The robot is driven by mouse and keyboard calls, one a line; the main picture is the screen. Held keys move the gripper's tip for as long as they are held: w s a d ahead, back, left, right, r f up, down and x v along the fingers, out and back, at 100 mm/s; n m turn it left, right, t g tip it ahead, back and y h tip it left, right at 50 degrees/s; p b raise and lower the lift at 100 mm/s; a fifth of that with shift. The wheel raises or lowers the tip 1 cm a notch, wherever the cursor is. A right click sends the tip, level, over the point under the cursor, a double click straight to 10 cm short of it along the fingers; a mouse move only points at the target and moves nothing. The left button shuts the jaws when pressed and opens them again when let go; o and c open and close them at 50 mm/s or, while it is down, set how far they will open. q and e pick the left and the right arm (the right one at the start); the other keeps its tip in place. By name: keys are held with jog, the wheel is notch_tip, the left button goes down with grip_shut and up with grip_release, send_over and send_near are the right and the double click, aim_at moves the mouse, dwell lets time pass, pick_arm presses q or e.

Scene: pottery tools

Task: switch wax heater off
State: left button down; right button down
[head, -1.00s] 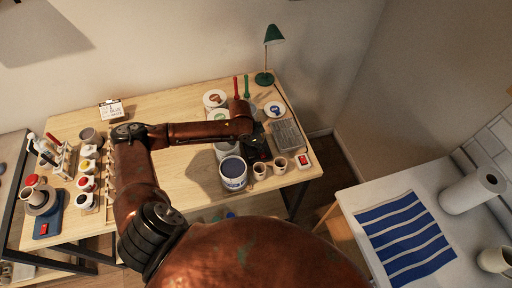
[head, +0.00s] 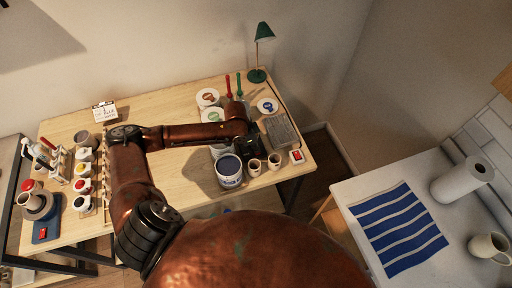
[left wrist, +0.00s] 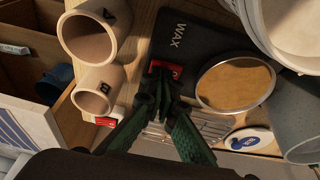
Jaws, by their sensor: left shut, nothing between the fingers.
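The wax heater (left wrist: 197,40) is a dark slab marked WAX in the left wrist view. Its red switch (left wrist: 172,68) sits at the slab's edge, and a round pan of tan wax (left wrist: 236,84) is beside it. My left gripper (left wrist: 158,72) is shut and empty, its fingertips at the red switch and partly covering it. I cannot tell whether they touch or which way the switch is set. In the head view my left gripper (head: 252,142) is over the heater at the table's right end, hiding most of it.
Two small cups (left wrist: 92,35) marked with letters stand close to the gripper. A second red switch (head: 297,156) on a white block is near the table's right edge. White tubs (head: 229,172), a ribbed grey tray (head: 280,132) and a green lamp (head: 264,34) crowd around.

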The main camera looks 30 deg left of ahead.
pick_arm(q)
notch_tip(320, 180, up, 5)
jog(key=p, duration=0.6)
jog(key=shift+w+a+f, duration=0.1)
jog(key=shift+w+a, duration=0.05)
jog(key=w+a+b+v, duration=0.1)
jog(key=b+v, duration=0.1)
jog(key=v, duration=0.7)
jog(key=shift+a, duration=0.2)
